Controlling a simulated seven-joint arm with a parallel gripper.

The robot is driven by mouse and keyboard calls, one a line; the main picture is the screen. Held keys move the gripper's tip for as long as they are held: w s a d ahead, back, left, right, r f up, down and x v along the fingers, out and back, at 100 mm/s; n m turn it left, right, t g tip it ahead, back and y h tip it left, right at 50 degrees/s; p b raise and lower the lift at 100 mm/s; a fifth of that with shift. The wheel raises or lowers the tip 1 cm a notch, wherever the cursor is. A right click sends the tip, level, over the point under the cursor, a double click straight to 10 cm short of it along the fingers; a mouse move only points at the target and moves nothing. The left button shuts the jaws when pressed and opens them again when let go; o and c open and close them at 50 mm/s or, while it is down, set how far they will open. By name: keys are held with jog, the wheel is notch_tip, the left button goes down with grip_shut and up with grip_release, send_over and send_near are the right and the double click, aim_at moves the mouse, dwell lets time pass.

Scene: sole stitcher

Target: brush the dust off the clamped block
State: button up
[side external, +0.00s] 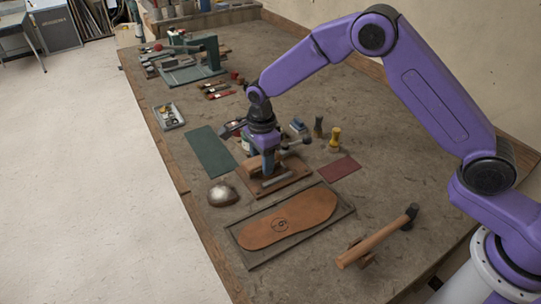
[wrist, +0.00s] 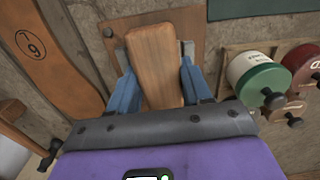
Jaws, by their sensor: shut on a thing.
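My gripper (side external: 267,160) points down over a brown base plate (side external: 285,186) near the middle of the bench. In the wrist view its blue fingers (wrist: 155,65) are shut on the two sides of a long wooden piece (wrist: 157,45) with rounded edges. This piece looks like the wooden back of a brush, but no bristles show. A wooden part (side external: 250,167) also shows beside the fingers in the side view. A grey bar (side external: 276,180) lies along the plate's near side. The clamped block cannot be told apart, and no dust can be made out.
A leather sole (side external: 290,222) lies in a tray (side external: 247,258) in front of the plate. A hammer (side external: 385,236) lies nearer. A metal dome (side external: 222,195) and a green mat (side external: 211,150) are at left. Labelled spools (wrist: 252,77) are close at right in the wrist view.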

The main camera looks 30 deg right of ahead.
jog(key=shift+a, duration=0.75)
jog(key=shift+d+r, duration=0.1)
jog(key=shift+r, duration=3.95)
